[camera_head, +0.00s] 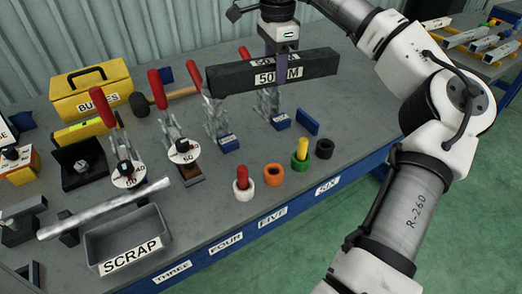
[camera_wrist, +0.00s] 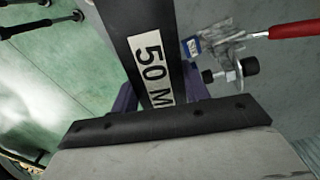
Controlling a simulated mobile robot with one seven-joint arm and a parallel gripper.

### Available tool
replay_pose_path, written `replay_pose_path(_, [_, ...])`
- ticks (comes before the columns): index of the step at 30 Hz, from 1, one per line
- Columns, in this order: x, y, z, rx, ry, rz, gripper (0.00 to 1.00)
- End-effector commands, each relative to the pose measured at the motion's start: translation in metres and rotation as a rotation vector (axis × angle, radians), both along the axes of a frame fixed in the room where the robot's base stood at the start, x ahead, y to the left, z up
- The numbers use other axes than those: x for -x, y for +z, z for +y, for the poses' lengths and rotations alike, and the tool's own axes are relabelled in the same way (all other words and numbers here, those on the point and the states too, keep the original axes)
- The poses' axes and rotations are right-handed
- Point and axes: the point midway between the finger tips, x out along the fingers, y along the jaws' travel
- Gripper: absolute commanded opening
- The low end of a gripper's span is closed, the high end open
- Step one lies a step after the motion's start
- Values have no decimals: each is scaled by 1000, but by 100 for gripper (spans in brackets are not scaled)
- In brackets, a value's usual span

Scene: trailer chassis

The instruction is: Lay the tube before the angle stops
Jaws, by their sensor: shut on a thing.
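The tube is a long dark square bar (camera_head: 225,80) with a white "50 MM" label, and my gripper (camera_head: 281,62) is shut on it near its middle. It is held level above the back of the bench, in front of the clamps. In the wrist view the tube (camera_wrist: 133,45) runs between the purple fingers and away from the camera. Small blue blocks (camera_head: 228,144) stand at the feet of the clamps, and another blue piece (camera_head: 307,122) stands to their right. I cannot tell which pieces are the angle stops. The tube hides parts of the rear clamps.
Red-handled toggle clamps (camera_head: 168,110) stand across the grey bench (camera_head: 215,205). A yellow box (camera_head: 90,90), a grey scrap bin (camera_head: 130,240), a silver round bar (camera_head: 105,207) and coloured rings (camera_head: 274,175) surround them. The bench front (camera_head: 290,212) carries number labels.

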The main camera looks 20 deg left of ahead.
Motion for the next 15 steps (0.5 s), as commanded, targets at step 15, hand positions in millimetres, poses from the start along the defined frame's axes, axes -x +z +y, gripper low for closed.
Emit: replay_pose_path(15, [32, -74, 28, -7, 215, 5, 0])
